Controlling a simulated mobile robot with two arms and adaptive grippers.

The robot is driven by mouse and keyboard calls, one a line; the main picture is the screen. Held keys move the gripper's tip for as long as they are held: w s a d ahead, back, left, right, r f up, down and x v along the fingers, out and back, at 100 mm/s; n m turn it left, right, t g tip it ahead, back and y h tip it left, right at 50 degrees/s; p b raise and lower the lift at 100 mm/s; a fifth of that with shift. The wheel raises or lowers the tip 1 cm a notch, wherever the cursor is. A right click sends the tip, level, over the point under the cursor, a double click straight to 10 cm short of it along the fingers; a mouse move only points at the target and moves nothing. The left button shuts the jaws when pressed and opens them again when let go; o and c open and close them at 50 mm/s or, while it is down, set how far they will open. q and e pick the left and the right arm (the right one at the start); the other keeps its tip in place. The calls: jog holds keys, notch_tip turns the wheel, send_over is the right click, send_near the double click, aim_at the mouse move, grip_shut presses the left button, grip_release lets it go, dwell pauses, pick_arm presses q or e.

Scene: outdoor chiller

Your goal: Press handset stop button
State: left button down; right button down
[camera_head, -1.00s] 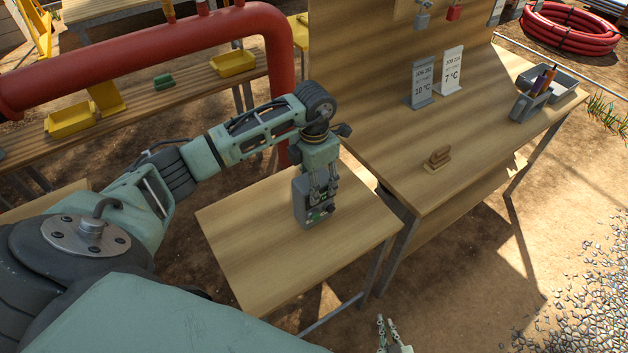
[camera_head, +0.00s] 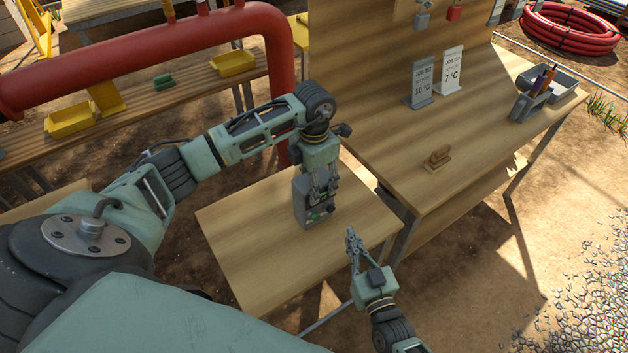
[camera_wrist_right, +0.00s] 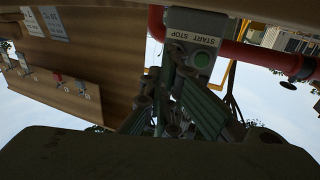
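The handset (camera_head: 301,205) is a grey box above the small wooden table, with small buttons on its face. Fingers cover part of that face. My left gripper (camera_head: 322,192) is over the handset from above, its fingers against it, apparently shut on it; the exact contact is hidden. My right gripper (camera_head: 352,236) is low and right of the handset, fingers close together, empty and apart from it in the head view.
The small table (camera_head: 250,250) is bare around the handset. A larger workbench (camera_head: 465,130) at right holds two job signs (camera_head: 422,80), a wooden block (camera_head: 437,160) and a grey tray (camera_head: 565,85). A red pipe (camera_head: 150,55) runs behind my left arm.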

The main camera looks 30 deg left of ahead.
aim_at(333, 210)
jog(key=a, duration=0.1)
jog(key=w+a, duration=0.1)
jog(key=a, duration=0.1)
jog(key=w+a, duration=0.1)
jog(key=a, duration=0.1)
jog(key=shift+w+a+f, duration=0.1)
jog(key=shift+a, duration=0.25)
